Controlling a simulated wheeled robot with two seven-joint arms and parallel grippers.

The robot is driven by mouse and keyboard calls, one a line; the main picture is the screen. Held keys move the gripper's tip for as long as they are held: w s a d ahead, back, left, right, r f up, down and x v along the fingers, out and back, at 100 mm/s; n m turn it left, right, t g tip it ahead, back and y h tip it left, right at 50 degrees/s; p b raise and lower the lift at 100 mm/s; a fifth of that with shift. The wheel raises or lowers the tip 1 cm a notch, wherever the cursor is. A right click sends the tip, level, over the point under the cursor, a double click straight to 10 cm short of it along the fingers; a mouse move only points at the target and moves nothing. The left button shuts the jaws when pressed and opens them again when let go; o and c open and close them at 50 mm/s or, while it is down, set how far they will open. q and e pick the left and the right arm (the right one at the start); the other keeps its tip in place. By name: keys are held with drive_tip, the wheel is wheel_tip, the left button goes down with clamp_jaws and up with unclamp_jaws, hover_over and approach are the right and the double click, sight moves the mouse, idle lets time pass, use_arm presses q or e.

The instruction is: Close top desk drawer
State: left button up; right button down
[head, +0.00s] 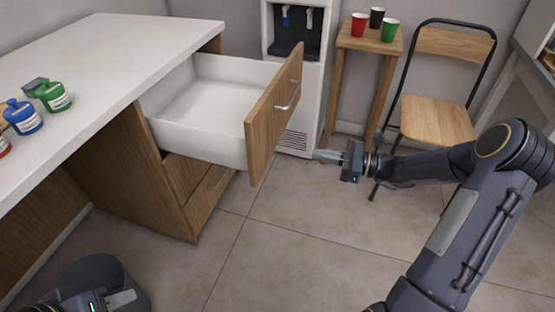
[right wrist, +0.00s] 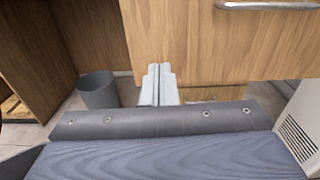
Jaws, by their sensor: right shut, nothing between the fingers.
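The top desk drawer (head: 205,105) is pulled well out of the white-topped desk (head: 115,50) and is empty. Its wooden front (head: 264,128) faces right and has a silver handle (head: 289,97). My right gripper (head: 318,155) is shut and empty, to the right of the drawer front in the head view. In the right wrist view its fingers (right wrist: 160,72) overlap the lower edge of the drawer front (right wrist: 215,45); I cannot tell if they touch it. The handle (right wrist: 265,5) is up and right there. My left gripper (head: 122,299) is partly visible at the bottom left.
A lower drawer (head: 208,195) is below. A grey bin (head: 100,270) stands on the floor; it also shows in the right wrist view (right wrist: 97,90). A water dispenser (head: 297,80), a stool with cups (head: 370,38) and a chair (head: 437,115) stand behind. Floor in front is clear.

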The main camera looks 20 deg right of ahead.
drive_tip(key=b, duration=0.3)
approach(263, 142)
drive_tip(key=x, duration=0.5)
drive_tip(key=shift+w+a+f, duration=0.1)
drive_tip(key=shift+w+f, duration=0.05)
drive_tip(key=shift+f, duration=0.15)
drive_tip(key=shift+w+a+r, duration=0.1)
drive_tip(key=shift+w+a, duration=0.35)
drive_tip(key=shift+a, duration=0.15)
drive_tip(key=shift+a, duration=0.1)
